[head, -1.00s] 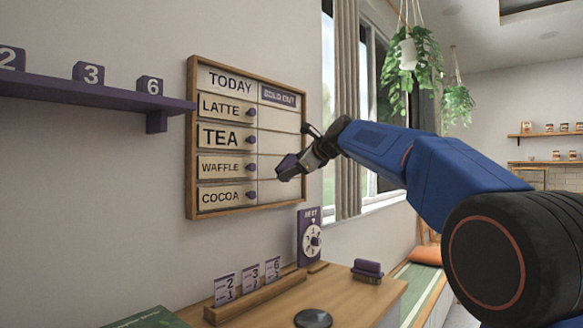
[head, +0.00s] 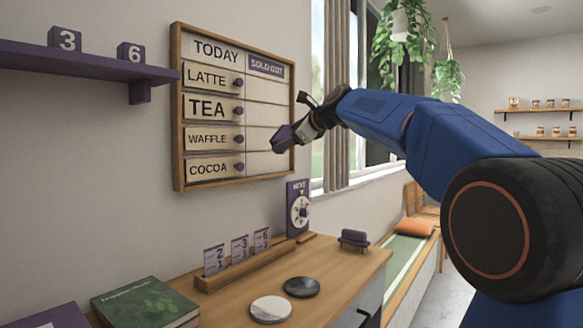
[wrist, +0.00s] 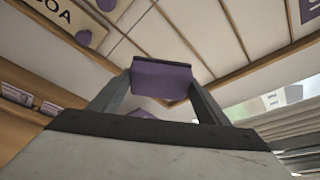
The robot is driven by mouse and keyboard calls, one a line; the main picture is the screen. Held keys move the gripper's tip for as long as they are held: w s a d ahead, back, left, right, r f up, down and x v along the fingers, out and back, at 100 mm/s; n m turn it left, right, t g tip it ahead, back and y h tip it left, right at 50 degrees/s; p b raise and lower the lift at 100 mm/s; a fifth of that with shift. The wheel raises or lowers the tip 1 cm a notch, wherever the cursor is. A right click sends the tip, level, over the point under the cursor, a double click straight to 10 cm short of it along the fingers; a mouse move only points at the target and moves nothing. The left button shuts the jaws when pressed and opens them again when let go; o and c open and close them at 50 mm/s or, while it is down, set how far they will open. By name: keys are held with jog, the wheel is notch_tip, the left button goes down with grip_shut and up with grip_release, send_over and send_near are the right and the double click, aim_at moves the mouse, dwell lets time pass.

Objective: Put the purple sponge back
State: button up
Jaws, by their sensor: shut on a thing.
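The purple sponge (wrist: 162,78) is a small purple block held between the two fingertips of my gripper (wrist: 162,88) in the wrist view. In the head view my gripper (head: 297,132) is shut on the sponge (head: 283,139), in the air in front of the right part of the menu board (head: 222,184). I cannot tell whether the sponge touches the board. The board reads TODAY and SOLD OUT, with LATTE, TEA, WAFFLE and COCOA plates, each with a purple knob, in its left column.
A purple shelf (head: 75,64) with number blocks is on the left wall.

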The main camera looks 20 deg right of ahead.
jog(key=s+d+f+n+g+h, duration=0.3)
jog(key=d+f+n+g, duration=0.15)
jog(key=f, duration=0.45)
jog(key=s+d+f+n+g+h, duration=0.3)
jog(key=d+f+n, duration=0.15)
jog(key=f, duration=0.35)
jog(key=s+d+f+n+g+h, duration=0.3)
jog(key=d+f+n+g, duration=0.15)
jog(key=f, duration=0.45)
jog(key=shift+m+t, duration=0.45)
jog(key=shift+t, duration=0.05)
jog(key=shift+s+d+f, duration=0.1)
jog(key=shift+d+f, duration=0.05)
jog(key=shift+f, duration=1.4)
jog(key=shift+s+d+f, duration=0.1)
jog(key=shift+d+f, duration=0.1)
jog(key=shift+f, duration=1.3)
jog(key=shift+d+f, duration=0.15)
jog(key=shift+f, duration=1.4)
jog(key=shift+f, duration=0.1)
jog(key=o, duration=0.9)
